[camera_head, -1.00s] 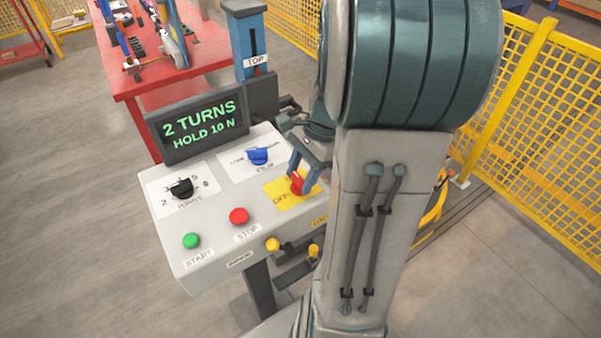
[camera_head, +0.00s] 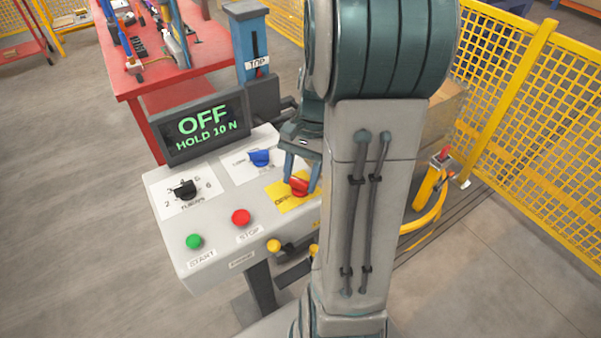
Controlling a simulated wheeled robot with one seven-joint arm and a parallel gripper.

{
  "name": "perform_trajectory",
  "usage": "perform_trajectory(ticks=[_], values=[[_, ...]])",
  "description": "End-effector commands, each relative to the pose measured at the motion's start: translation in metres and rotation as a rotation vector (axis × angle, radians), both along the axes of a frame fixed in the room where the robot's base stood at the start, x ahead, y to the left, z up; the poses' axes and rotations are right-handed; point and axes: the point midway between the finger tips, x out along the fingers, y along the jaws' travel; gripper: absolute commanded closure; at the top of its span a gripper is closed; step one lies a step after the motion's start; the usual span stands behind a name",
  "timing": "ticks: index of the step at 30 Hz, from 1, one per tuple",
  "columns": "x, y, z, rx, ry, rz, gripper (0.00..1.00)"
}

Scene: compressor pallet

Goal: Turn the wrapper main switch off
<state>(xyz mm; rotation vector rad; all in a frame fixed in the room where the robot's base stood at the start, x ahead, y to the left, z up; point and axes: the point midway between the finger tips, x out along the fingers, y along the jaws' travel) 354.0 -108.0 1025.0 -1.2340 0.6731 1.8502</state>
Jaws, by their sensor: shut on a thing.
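The wrapper control panel (camera_head: 207,228) stands left of my arm. Its main switch is a red knob (camera_head: 298,187) on a yellow plate (camera_head: 284,204) marked OFF, at the panel's right side. My gripper (camera_head: 301,182) is shut on the red knob, with a blue-grey finger on either side of it. My arm hides part of the yellow plate and the panel's right edge. The display (camera_head: 203,126) reads "OFF" and "HOLD 10 N" in green letters.
The panel also carries a black turns knob (camera_head: 184,190), a blue knob (camera_head: 259,157), a green start button (camera_head: 194,242) and a red stop button (camera_head: 241,216). A red table (camera_head: 190,62) stands behind. Yellow mesh fencing (camera_head: 540,110) runs along the right.

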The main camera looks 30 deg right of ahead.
Motion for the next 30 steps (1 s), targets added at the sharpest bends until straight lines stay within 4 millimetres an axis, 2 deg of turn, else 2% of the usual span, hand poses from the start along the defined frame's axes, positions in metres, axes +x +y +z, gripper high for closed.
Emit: perform_trajectory(ticks=[18, 30], values=[[0.0022, 0.0041, 0.0015, -0.001, -0.003, 0.590, 0.78], [0.0020, 0.0062, 0.0013, -0.001, -0.004, 0.902, 0.78]])
